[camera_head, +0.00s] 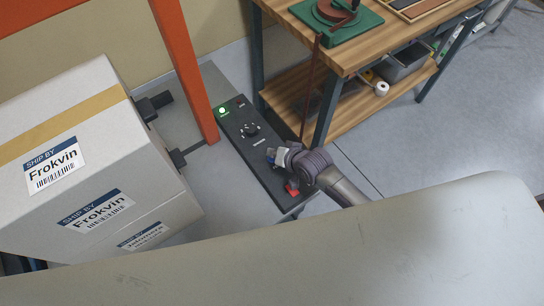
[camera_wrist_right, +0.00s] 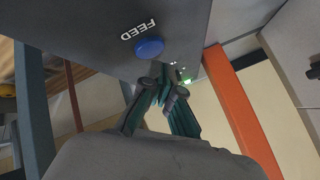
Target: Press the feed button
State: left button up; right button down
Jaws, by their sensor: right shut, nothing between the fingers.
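The dark control panel (camera_head: 262,160) stands between the orange post and the workbench in the head view. In the right wrist view the blue round feed button (camera_wrist_right: 149,48) sits on the panel face beside the white word FEED. In the head view a small blue spot by the gripper may be this button, but I cannot be sure. My right gripper (camera_head: 272,157) is over the lower half of the panel. In the wrist view its fingers (camera_wrist_right: 164,88) are shut and empty, near the button in the picture; the button looks apart from them. My left gripper is not in view.
The panel also carries a lit green button (camera_head: 222,110), a black knob (camera_head: 250,129) and a red part (camera_head: 292,188) near my gripper. A wooden workbench (camera_head: 375,45) stands right; grey floor (camera_head: 440,140) is clear.

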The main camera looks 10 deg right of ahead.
jog(key=shift+f, duration=0.35)
jog(key=shift+f, duration=0.4)
dwell(0.8)
jog(key=shift+r, duration=0.1)
jog(key=shift+r+p, duration=0.7)
jog(key=shift+p, duration=0.05)
notch_tip(320, 180, up, 5)
jog(key=p, duration=0.5)
jog(key=shift+r+p, duration=0.1)
jog(key=shift+p, duration=0.2)
jog(key=shift+s, duration=0.1)
dwell(0.4)
